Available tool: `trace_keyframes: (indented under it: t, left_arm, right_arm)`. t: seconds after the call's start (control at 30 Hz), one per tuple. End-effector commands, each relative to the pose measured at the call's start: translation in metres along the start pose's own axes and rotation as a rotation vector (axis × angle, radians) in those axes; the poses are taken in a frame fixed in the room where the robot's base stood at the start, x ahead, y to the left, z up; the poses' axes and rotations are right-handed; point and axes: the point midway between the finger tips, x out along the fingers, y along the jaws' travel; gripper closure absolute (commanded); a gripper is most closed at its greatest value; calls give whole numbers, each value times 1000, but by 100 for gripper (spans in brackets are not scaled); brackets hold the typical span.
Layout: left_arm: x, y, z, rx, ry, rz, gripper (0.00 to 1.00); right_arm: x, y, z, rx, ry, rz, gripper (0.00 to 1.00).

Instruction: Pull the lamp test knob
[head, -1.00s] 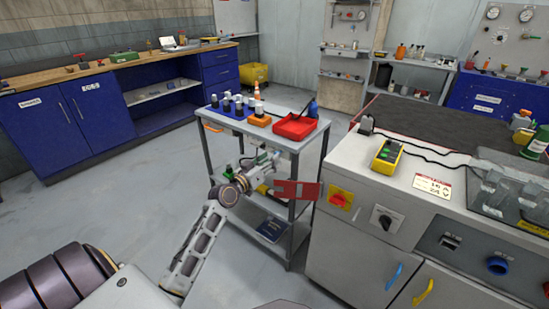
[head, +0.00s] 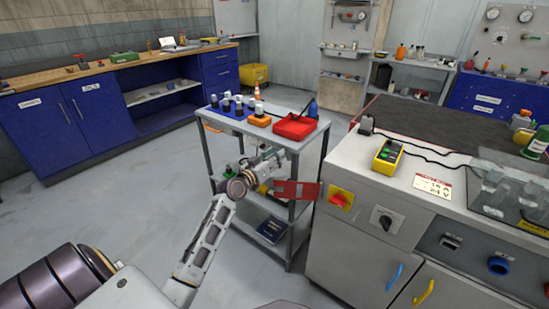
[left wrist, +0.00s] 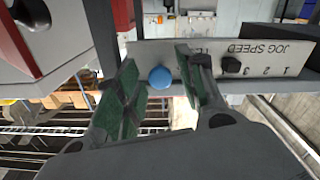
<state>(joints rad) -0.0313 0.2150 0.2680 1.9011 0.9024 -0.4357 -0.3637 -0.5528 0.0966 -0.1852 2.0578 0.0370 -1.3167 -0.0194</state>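In the left wrist view a round blue knob (left wrist: 160,77) sits on a light grey panel (left wrist: 270,58). The panel carries upside-down lettering, with "JOG SPEED" readable and a second label partly hidden by a finger. A small black knob (left wrist: 230,64) sits to the right. My left gripper (left wrist: 157,64) is open, its green-padded fingers on either side of the blue knob in the picture, with visible gaps; I cannot tell its depth relative to the knob. In the head view my left gripper (head: 276,156) is in front of the cart, its fingertips unclear. My right gripper is not in view.
A cart (head: 212,150) holds a red tray (head: 296,128) and several small items. A red plate (head: 297,190) is right of my gripper. The grey machine cabinet (head: 335,245) has a red-and-yellow switch (head: 340,200) and stands at the right. Floor at left is clear.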

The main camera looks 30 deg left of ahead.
Motion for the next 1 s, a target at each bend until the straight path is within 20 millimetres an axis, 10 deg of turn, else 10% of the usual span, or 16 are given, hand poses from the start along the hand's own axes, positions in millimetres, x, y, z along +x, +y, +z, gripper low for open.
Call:
trace_keyframes:
  t: [0.27, 1.0]
  left_arm:
    - [0, 0, 0, 0, 0, 0, 100]
    - [-16, 0, 1, 0, -1, 0, 100]
  right_arm:
    - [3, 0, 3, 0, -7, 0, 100]
    - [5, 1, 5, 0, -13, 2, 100]
